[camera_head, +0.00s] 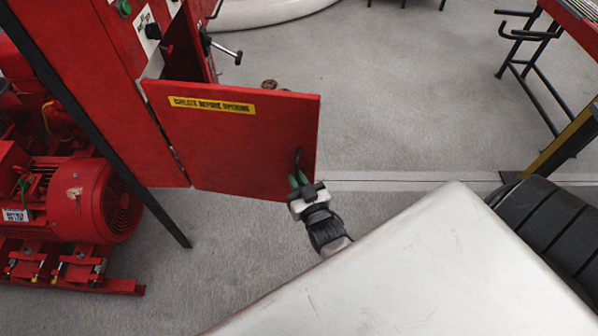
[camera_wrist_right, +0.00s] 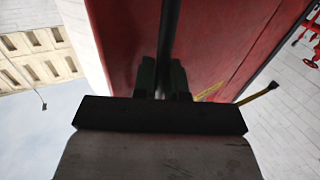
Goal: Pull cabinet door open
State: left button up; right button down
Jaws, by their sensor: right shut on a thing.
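The red cabinet door (camera_head: 232,140) with a yellow warning label stands swung out from the red cabinet (camera_head: 95,75) in the head view. A dark handle (camera_head: 298,158) is near the door's free edge, at the lower right. My right gripper (camera_head: 297,180) is at this handle, its green-tipped fingers shut on it. In the right wrist view the fingers (camera_wrist_right: 162,78) close around the dark handle bar (camera_wrist_right: 170,40) in front of the red door (camera_wrist_right: 215,45). My left gripper is not in view.
A red motor (camera_head: 85,200) stands on the floor left of the cabinet. A lever (camera_head: 222,47) sticks out above the door. A black-legged bench (camera_head: 535,75) is at the upper right. Grey floor (camera_head: 400,110) right of the door is clear.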

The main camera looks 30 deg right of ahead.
jog(key=shift+w+a+r, duration=0.1)
jog(key=shift+a+r, duration=0.05)
jog(key=c, duration=1.2)
grip_release()
jog(key=shift+w+a, duration=0.1)
jog(key=s, duration=0.7)
jog(key=s+a+b, duration=0.1)
jog(key=s, duration=0.2)
jog(key=shift+s+a, duration=0.1)
jog(key=shift+s, duration=0.3)
